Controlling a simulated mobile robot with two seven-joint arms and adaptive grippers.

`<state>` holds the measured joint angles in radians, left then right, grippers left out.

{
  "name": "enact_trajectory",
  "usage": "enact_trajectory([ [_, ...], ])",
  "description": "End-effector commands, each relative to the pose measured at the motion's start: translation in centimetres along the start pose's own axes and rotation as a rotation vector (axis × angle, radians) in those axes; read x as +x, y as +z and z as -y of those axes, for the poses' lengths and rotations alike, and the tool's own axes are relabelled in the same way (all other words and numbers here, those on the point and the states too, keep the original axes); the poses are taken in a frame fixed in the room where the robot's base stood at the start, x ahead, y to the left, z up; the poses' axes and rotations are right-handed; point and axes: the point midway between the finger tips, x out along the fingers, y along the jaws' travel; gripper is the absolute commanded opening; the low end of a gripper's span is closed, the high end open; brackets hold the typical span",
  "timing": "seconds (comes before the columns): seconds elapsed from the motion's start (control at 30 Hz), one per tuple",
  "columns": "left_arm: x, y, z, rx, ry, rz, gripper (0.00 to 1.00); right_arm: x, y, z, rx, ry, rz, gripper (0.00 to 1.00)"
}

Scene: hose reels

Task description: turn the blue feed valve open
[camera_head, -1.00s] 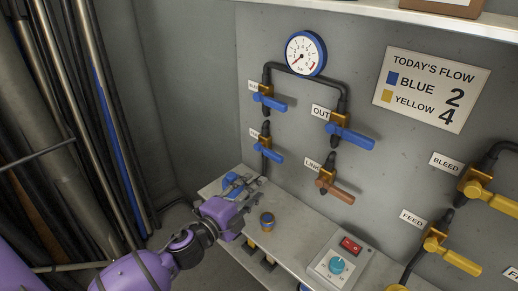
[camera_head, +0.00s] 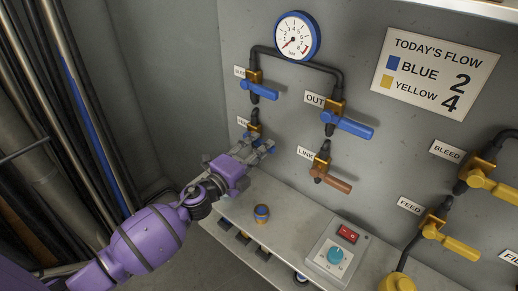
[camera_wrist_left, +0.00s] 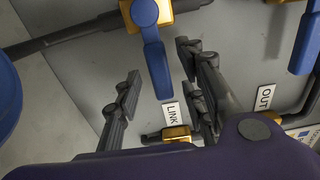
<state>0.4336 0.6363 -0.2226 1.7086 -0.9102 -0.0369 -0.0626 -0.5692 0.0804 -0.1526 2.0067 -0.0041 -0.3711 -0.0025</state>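The blue feed valve (camera_head: 254,129) is the lower-left valve on the wall panel; its brass body shows, but its label is partly covered and my left gripper hides most of its handle. My left gripper (camera_head: 256,151) is at this valve. In the left wrist view the blue handle (camera_wrist_left: 156,68) hangs from a brass body (camera_wrist_left: 158,12) and lies between the spread fingers. The left gripper is open there, with gaps showing between the handle and the fingers. My right gripper is in neither view.
Above is another blue valve (camera_head: 260,84). To the right are the blue OUT valve (camera_head: 347,123) and brown LINK valve (camera_head: 331,178). A gauge (camera_head: 297,36) sits above. A shelf (camera_head: 283,207) below carries a small knob (camera_head: 261,213) and a switch box (camera_head: 338,252). Yellow valves stand farther right.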

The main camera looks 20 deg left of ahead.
Motion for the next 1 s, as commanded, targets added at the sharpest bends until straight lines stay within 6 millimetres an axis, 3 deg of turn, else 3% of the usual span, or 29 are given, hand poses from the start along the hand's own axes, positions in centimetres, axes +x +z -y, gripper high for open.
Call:
enact_trajectory([
  [0.33, 0.48, -0.04, -0.06, -0.001, 0.001, 0.000, 0.36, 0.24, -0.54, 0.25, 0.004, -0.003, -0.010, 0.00],
  [0.6, 0.46, -0.04, -0.06, -0.001, 0.001, 0.000, 0.01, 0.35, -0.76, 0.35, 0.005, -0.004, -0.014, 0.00],
  [1.0, 0.60, -0.13, 0.01, -0.007, 0.001, -0.001, 0.00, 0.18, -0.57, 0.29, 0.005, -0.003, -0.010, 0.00],
])
